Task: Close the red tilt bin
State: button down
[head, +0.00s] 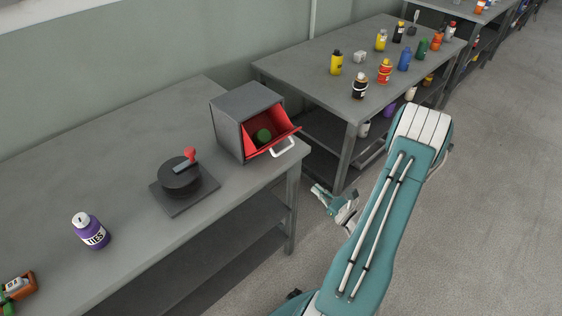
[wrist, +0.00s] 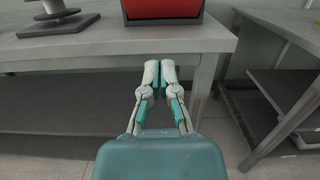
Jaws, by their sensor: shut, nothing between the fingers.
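The red tilt bin (head: 276,142) sits in a grey housing (head: 243,108) near the right end of the near bench. It is tilted open toward the front, with a white handle (head: 283,148) on its face and a green round thing (head: 264,135) inside. In the wrist view the red bin (wrist: 162,8) shows at the top edge, cut off by the frame. My gripper (wrist: 158,65) is shut and empty, in front of the bench edge and below the bin. In the head view my gripper (head: 322,192) is right of the bench corner, apart from the bin.
On the near bench (head: 120,130) stand a black turntable with a red-tipped lever (head: 180,178) and a purple bottle (head: 90,232). A second bench (head: 310,65) with several bottles stands behind on the right. The floor (head: 480,180) at the right is clear.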

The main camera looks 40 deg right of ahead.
aim_at(287, 149)
jog(key=w+r, duration=0.4)
jog(key=w, duration=0.8)
jog(key=shift+w+a+r, duration=0.15)
jog(key=shift+r, duration=0.1)
jog(key=shift+d+r+g, duration=0.25)
jog(key=shift+g, duration=0.05)
jog(key=shift+w+a+r, duration=0.1)
jog(key=shift+w+r, duration=0.05)
jog(key=shift+r, duration=0.05)
jog(key=shift+w+r+g, duration=0.45)
jog(key=shift+r+g, duration=0.35)
jog(key=shift+r, duration=0.05)
jog(key=shift+w+r+g, duration=0.45)
jog(key=shift+r+g, duration=0.35)
jog(key=shift+w+a+r+g+h, duration=0.2)
jog(key=shift+w+r+g+h, duration=0.1)
jog(key=shift+w+r+g, duration=1.2)
jog(key=shift+w+r, duration=0.15)
jog(key=shift+w, duration=0.4)
